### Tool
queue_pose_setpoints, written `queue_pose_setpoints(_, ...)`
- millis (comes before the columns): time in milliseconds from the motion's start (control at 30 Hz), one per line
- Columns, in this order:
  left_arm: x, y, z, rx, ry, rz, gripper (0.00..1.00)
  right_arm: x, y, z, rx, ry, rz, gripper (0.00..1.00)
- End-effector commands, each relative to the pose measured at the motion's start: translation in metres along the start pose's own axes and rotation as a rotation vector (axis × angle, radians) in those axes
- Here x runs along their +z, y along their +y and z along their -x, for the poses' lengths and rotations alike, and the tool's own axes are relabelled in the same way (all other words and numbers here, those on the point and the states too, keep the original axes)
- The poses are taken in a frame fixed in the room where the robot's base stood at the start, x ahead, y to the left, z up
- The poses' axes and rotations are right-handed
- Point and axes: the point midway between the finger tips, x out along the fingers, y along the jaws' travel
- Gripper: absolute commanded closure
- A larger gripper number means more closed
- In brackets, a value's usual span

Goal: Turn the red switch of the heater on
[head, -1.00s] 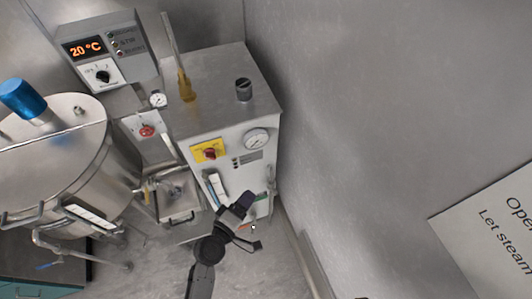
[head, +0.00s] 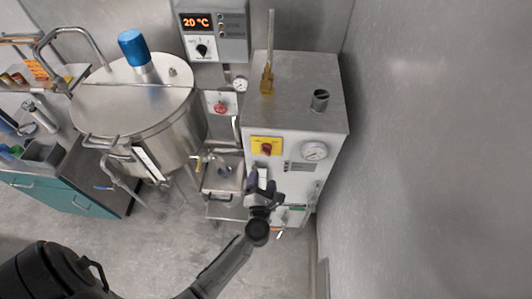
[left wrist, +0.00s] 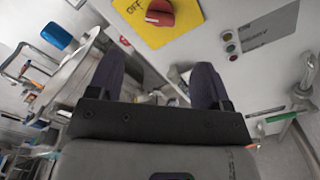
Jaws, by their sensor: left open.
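The heater (head: 325,110) is a white and steel box against the back wall. Its red switch (head: 266,149) sits on a yellow plate (head: 257,140) on the front face. In the left wrist view the red switch (left wrist: 160,12) is at the top, with its pointer towards the "OFF" lettering. My left gripper (head: 263,183) is open and empty in front of the heater, below the switch in the picture and apart from it. Its two dark fingers also frame the left wrist view (left wrist: 158,70). My right gripper is in neither view.
A pressure gauge (head: 314,150) is right of the switch, with small buttons beside it. A temperature controller (head: 212,30) reads 20 °C. Bare wall bounds the right side; open floor lies in front.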

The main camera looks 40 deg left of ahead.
Motion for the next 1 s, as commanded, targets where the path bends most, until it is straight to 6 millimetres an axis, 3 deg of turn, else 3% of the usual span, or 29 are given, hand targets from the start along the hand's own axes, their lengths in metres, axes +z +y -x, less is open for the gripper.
queue_pose_setpoints(200,0.002,0.001,-0.044,0.002,-0.003,-0.003,0.28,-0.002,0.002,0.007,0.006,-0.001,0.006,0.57)
queue_pose_setpoints(500,0.001,0.001,-0.089,0.0,-0.003,-0.004,0.28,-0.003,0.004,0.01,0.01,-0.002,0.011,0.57)
queue_pose_setpoints(700,0.001,0.0,-0.105,-0.001,-0.002,-0.002,0.28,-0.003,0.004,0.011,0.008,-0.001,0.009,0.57)
queue_pose_setpoints(1000,0.001,0.0,-0.11,-0.001,-0.002,-0.003,0.28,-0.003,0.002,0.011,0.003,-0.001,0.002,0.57)
